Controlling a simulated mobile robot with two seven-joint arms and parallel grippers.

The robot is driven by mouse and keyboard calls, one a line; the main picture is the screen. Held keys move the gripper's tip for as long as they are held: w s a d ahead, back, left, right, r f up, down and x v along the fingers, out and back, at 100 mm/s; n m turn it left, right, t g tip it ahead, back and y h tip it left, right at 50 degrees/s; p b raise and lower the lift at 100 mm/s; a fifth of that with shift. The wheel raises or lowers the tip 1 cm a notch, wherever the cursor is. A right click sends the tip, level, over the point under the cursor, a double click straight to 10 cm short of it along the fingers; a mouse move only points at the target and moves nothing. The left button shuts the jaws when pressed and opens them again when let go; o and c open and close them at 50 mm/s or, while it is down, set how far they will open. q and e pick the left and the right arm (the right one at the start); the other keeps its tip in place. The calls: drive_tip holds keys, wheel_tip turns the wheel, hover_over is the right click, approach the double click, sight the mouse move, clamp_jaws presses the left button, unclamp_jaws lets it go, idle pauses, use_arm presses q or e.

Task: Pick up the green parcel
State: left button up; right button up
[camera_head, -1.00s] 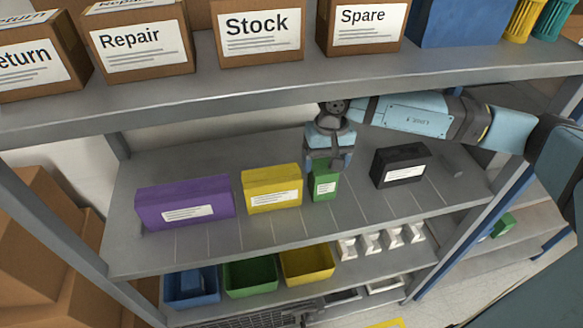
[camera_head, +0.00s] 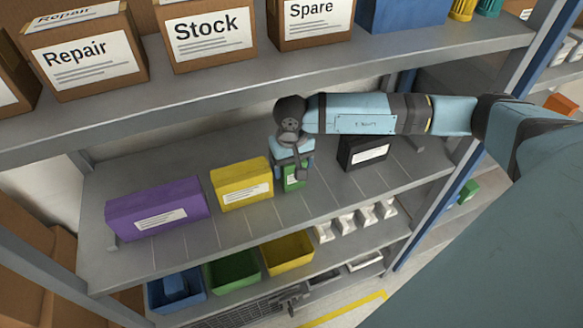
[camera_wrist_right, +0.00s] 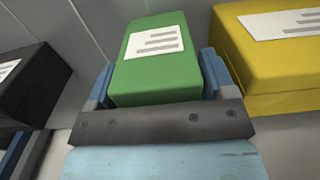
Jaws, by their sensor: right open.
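The green parcel (camera_head: 293,179) stands on the middle shelf (camera_head: 240,225), between the yellow parcel and the black one. It has a white label and is partly hidden by my gripper in the head view. My right gripper (camera_head: 291,172) is open, with its fingers on either side of the green parcel. In the right wrist view the green parcel (camera_wrist_right: 160,62) lies between the two blue fingers (camera_wrist_right: 158,80), with small gaps showing beside it. My left gripper is not in view.
The yellow parcel (camera_head: 241,184) is close on the left, with the purple parcel (camera_head: 155,210) beyond it. The black parcel (camera_head: 363,152) is to the right, partly behind my arm. The upper shelf (camera_head: 260,72) with boxes overhangs. Coloured bins (camera_head: 232,272) sit below.

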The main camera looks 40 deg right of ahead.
drive_tip(key=c, duration=0.8)
drive_tip(key=shift+o, duration=0.2)
drive_tip(key=shift+r, duration=0.1)
